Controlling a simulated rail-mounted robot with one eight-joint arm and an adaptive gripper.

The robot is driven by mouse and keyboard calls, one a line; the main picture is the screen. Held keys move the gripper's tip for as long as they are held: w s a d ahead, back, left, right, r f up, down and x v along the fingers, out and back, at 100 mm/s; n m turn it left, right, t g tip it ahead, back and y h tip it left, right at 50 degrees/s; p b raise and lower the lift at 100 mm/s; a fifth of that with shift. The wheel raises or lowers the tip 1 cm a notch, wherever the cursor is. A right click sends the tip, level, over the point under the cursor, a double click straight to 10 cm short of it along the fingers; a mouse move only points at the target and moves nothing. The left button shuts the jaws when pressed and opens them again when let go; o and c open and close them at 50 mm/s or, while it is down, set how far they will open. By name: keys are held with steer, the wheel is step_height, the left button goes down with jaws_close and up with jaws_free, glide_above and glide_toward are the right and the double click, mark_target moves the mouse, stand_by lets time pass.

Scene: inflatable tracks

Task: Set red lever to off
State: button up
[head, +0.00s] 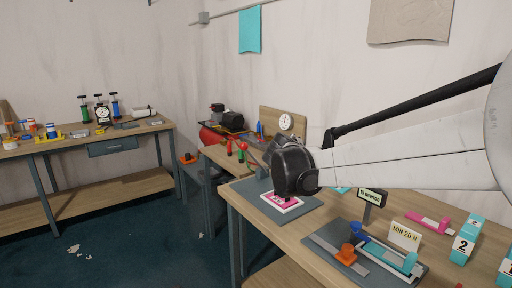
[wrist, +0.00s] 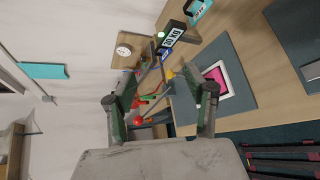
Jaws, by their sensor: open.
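A lever with a red ball knob (head: 243,146) stands on the wooden bench, left of my dark wrist in the head view. In the wrist view the red knob (wrist: 138,121) shows between my fingers, nearer the left one, with its shaft running up and right. My gripper (wrist: 160,74) is open, and the fingers are spread with nothing visibly held. The knob appears beyond the fingers; I cannot tell the exact gap. In the head view the gripper is mostly hidden behind my wrist. Green and red handles (head: 229,148) stand close by. Off markings are too small to read.
A pink and white plate (head: 282,201) lies on a grey mat below my wrist. A small dark sign (head: 371,197) stands to its right. A clock-like dial (head: 286,122) is on a board behind. A red tank (head: 212,137) sits behind the lever.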

steer(key=w+a+f+n+t, duration=0.25)
steer(key=w+a+n, duration=0.35)
steer(key=w+a, duration=0.4)
steer(key=n+t+y+p, duration=0.1)
steer(key=n+t+y, duration=0.15)
steer(key=n, duration=0.45)
glide_toward(243, 148)
steer(key=w, duration=0.4)
steer(key=w+d, duration=0.1)
steer(key=w, duration=0.7)
steer(key=shift+d+r, duration=0.1)
steer(key=shift+d, duration=0.15)
steer(key=shift+c, duration=0.5)
jaws_close()
